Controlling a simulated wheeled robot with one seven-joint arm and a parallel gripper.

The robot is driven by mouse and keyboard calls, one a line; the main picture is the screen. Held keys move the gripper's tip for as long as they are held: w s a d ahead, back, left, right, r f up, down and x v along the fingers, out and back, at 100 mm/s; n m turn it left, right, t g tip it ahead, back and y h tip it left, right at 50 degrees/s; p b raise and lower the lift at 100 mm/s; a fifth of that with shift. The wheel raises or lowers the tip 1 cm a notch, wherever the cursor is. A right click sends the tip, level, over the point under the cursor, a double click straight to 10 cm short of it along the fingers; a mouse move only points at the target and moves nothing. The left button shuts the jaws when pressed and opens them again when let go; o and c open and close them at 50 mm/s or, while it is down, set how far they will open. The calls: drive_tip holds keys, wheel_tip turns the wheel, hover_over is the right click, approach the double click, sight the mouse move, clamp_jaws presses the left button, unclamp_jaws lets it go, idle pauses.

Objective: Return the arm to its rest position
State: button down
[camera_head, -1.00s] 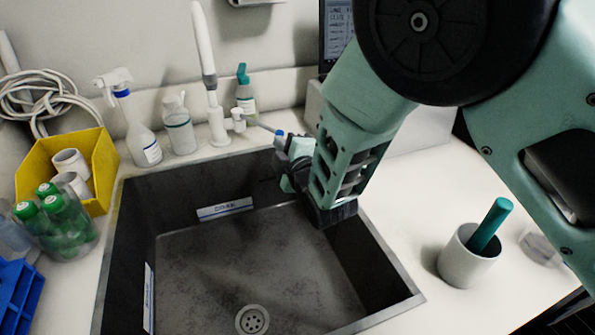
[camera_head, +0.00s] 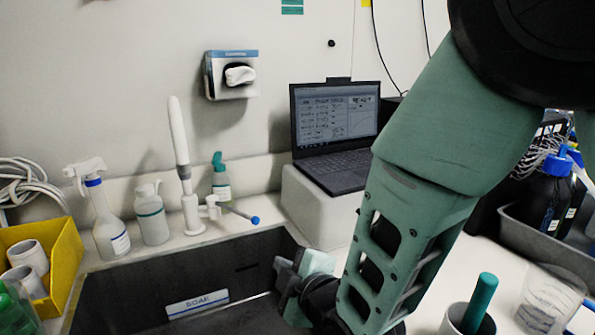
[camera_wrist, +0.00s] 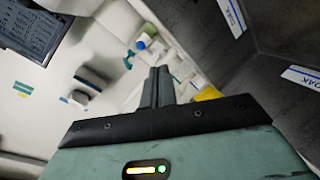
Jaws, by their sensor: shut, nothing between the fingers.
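My arm reaches down from the upper right in the head view, and its wrist is over the right part of the dark sink (camera_head: 110,299). My gripper (camera_wrist: 159,72) shows in the wrist view with its two fingers together and nothing between them. In the head view only part of the hand shows near the sink's back right corner, and the fingertips are hard to make out there.
A faucet (camera_head: 190,205) with a blue-tipped lever, a spray bottle (camera_head: 108,225) and two other bottles stand behind the sink. A laptop (camera_head: 335,135) sits on a white block (camera_head: 318,212).

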drive_tip(key=s+d+r+m+g+h, duration=0.1)
drive_tip(key=s+d+m+g+h, duration=0.2)
drive_tip(key=s+d+m+g, duration=0.2)
drive_tip(key=s+d+r+m+g+h, duration=0.2)
drive_tip(key=s+d+m+g+h, duration=0.2)
drive_tip(key=s+d+g, duration=0.3)
drive_tip(key=s+d+m, duration=0.1)
drive_tip(key=s+d, duration=0.4)
drive_tip(key=s, duration=0.5)
drive_tip(key=shift+r+g, duration=0.2)
drive_tip(key=shift+g, duration=0.1)
